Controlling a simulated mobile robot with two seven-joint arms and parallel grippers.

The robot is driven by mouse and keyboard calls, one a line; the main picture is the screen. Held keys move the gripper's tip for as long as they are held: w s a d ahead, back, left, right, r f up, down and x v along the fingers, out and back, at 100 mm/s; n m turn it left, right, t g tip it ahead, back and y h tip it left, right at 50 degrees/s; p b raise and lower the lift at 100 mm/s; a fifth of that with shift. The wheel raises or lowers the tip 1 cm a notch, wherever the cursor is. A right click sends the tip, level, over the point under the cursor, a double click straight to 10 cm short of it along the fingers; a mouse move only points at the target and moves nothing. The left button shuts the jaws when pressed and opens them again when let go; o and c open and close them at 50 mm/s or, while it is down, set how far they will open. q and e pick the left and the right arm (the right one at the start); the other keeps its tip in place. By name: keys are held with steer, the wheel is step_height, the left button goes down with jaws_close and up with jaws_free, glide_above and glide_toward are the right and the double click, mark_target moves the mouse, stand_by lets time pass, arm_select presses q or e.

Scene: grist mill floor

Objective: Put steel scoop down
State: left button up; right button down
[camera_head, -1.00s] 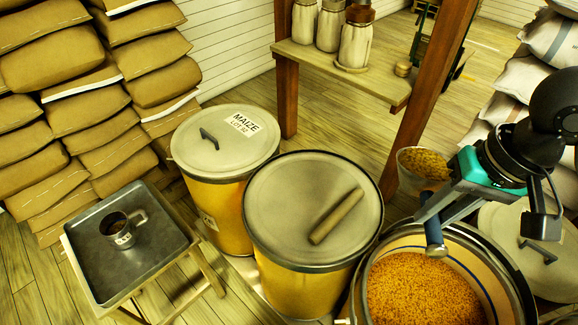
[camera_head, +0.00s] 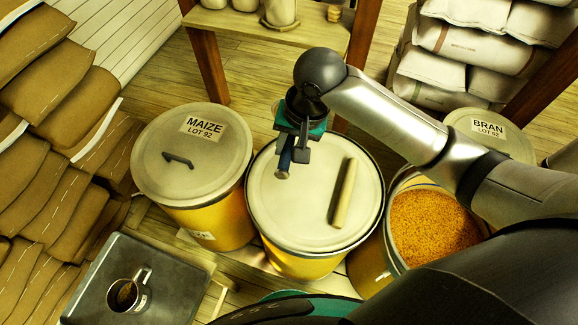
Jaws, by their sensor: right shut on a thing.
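My right gripper (camera_head: 291,143) is over the closed middle drum (camera_head: 290,225), its arm reaching in from the right. It is shut on the steel scoop (camera_head: 284,161). Only the blue-grey handle end shows below the jaws; the scoop's bowl is hidden behind the gripper and arm, so I cannot see whether it holds grain. I cannot tell whether the scoop touches the lid. My left gripper is not in view.
A wooden stick (camera_head: 343,193) lies on the middle lid. The maize drum (camera_head: 170,160) is closed. An open drum (camera_head: 391,245) holds orange grain. The bran drum (camera_head: 507,147) stands behind. A grey tray (camera_head: 95,262) at lower left bears a mug (camera_head: 127,293).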

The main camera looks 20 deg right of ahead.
steer(key=shift+s+a+f+m+p, duration=0.45)
steer(key=shift+a+f+m+p, duration=0.15)
steer(key=shift+a+p, duration=0.2)
steer(key=shift+a+f, duration=0.1)
steer(key=shift+f, duration=0.15)
steer(key=shift+m+h, duration=0.3)
step_height(320, 180, down, 17)
steer(key=b, duration=0.4)
steer(key=shift+a+r, duration=0.1)
steer(key=shift+r, duration=0.1)
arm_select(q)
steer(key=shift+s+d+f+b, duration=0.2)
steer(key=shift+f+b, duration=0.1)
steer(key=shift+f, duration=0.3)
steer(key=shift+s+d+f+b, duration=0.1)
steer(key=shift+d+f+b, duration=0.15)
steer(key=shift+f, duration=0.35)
arm_select(e)
steer(key=shift+f, duration=1.85)
steer(key=shift+f, duration=0.1)
steer(key=c, duration=0.7)
jaws_free()
